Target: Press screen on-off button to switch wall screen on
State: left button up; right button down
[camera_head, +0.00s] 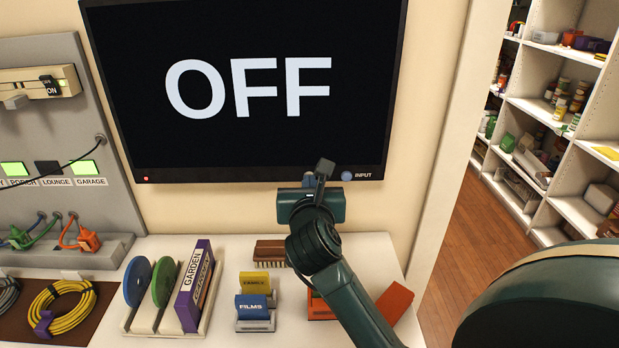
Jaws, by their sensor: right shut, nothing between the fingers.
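The wall screen (245,130) hangs on the wall and shows large white letters reading OFF on black. A small red light (146,179) glows at its lower left corner. On its lower edge, a round button (308,178) shows only partly behind my right gripper; its label is hidden. A second round button (347,176), labelled INPUT, sits just to the right. My right gripper (323,166) is shut and empty, its fingertips in front of the lower edge between these buttons. I cannot tell whether it touches the screen. My left gripper is not in view.
Below the screen a white counter (235,252) holds reels, a purple GARDEN box (193,285), FILMS and FAMILY card holders and a brown brush (270,250). A grey switch panel (50,130) stands at left. Shelves (560,130) and open floor (475,225) lie at right.

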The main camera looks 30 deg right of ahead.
jog(key=s+a+r+p, duration=0.2)
jog(key=s+r+p, duration=0.1)
jog(key=s, duration=0.1)
jog(key=shift+s+a, duration=0.35)
jog(key=shift+a, duration=0.05)
dwell(0.4)
